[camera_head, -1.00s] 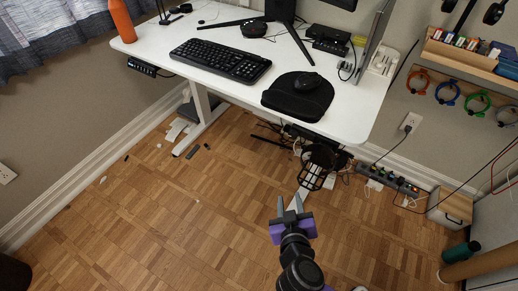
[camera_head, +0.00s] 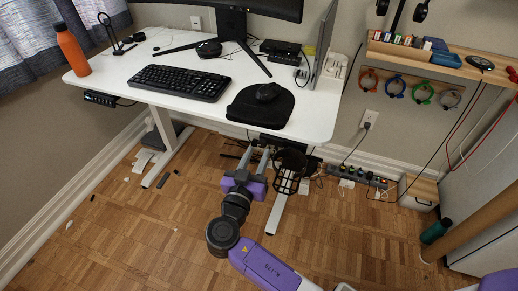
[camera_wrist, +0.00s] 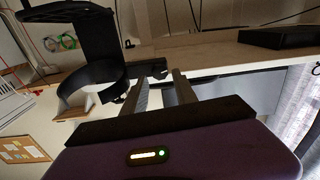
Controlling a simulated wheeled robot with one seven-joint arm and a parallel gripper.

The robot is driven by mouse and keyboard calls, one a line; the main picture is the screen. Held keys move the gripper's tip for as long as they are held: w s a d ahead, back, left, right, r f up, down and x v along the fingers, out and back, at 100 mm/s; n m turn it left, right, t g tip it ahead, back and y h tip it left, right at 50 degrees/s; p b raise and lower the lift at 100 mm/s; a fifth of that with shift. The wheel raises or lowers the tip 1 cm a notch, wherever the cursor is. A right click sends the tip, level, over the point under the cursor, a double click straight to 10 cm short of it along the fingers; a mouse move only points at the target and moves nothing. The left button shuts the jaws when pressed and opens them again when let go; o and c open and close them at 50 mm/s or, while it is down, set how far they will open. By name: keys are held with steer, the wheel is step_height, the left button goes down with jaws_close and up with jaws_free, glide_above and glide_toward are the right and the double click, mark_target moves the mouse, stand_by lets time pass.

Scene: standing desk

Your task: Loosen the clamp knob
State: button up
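My gripper (camera_head: 255,156) is raised near the underside of the white desk's (camera_head: 318,117) front edge, left of a black cage-like holder (camera_head: 287,181) hanging there. In the wrist view its two fingers (camera_wrist: 162,82) point away with a clear gap between them, and I see nothing held. A black bracket with a curved ring (camera_wrist: 92,60) stands left of the fingers. Small dark clamp parts (camera_wrist: 150,68) show just beyond the fingertips, by the desk edge. The clamp knob cannot be told apart from these parts; contact with the fingers is unclear.
A keyboard (camera_head: 180,82) and a black mouse pad (camera_head: 245,112) lie on the desk. A green bottle (camera_head: 436,231) lies on the floor. The wooden floor in front is mostly clear.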

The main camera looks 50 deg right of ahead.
mark_target(261, 145)
steer(key=shift+x, duration=1.5)
steer(key=shift+c, duration=0.4)
jaws_close()
